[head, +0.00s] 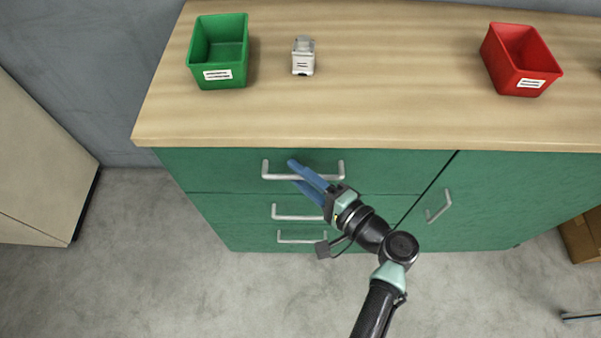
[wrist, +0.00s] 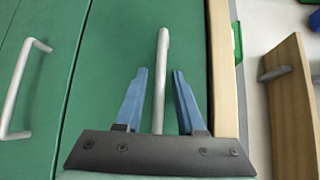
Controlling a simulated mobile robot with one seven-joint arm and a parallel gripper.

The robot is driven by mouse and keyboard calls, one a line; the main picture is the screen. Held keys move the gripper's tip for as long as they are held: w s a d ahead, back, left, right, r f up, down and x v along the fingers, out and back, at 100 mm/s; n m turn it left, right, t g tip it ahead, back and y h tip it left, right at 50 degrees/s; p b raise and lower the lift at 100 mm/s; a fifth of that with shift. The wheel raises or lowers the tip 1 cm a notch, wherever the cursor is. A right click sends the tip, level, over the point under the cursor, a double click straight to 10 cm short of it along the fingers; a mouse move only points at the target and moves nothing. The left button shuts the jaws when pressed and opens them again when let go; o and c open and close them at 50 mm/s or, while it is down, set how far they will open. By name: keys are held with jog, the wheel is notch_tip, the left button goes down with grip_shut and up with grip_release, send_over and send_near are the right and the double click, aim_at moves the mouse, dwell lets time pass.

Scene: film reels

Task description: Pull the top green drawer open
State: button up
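The top green drawer (head: 220,172) is flush with the cabinet front, just under the wooden top. Its pale bar handle (head: 333,170) runs level across the middle of its front. My gripper (head: 296,172) is at this handle with its blue fingers apart. In the wrist view the handle (wrist: 161,80) passes between the two open fingers (wrist: 160,75), with a gap visible on both sides. The drawer face (wrist: 110,60) lies behind it. Whether the fingertips touch the drawer face cannot be told.
Two lower drawers with similar handles (head: 298,217) are below, and a green door with a slanted-looking handle (head: 439,206) is to the right. On the wooden top (head: 400,90) stand a green bin (head: 219,52), a small whitish object (head: 303,58) and a red bin (head: 521,60). The floor in front is clear.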

grip_shut()
dwell(1.2)
